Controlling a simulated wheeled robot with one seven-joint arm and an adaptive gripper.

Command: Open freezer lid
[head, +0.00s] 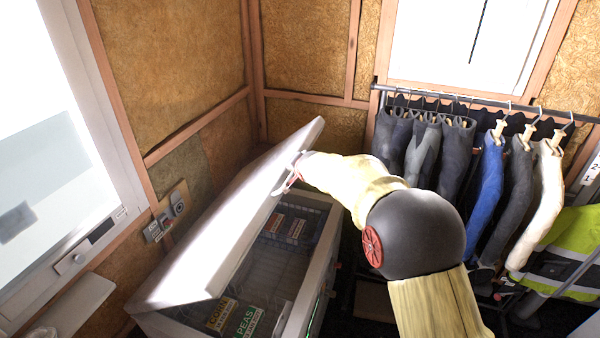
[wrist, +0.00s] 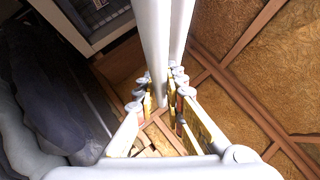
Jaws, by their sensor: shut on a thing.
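The white freezer lid (head: 232,212) stands tilted up over the chest freezer (head: 322,255) in the head view, leaving the freezer open along its right side. My gripper (head: 290,180) is at the lid's raised right edge, with my arm reaching in from the right. In the wrist view the fingers (wrist: 160,95) are closed around a white bar (wrist: 154,45) on the lid's edge. The exact contact at the fingertips is partly hidden. Part of the freezer's inside (wrist: 100,12) shows at the upper left of the wrist view.
Frozen food packs, including a green peas bag (head: 243,322), lie inside the freezer. Hanging clothes (head: 470,160) on a rail stand to the right, close to my arm. A window (head: 55,150) and wall sockets (head: 165,215) are at left, with insulated walls behind.

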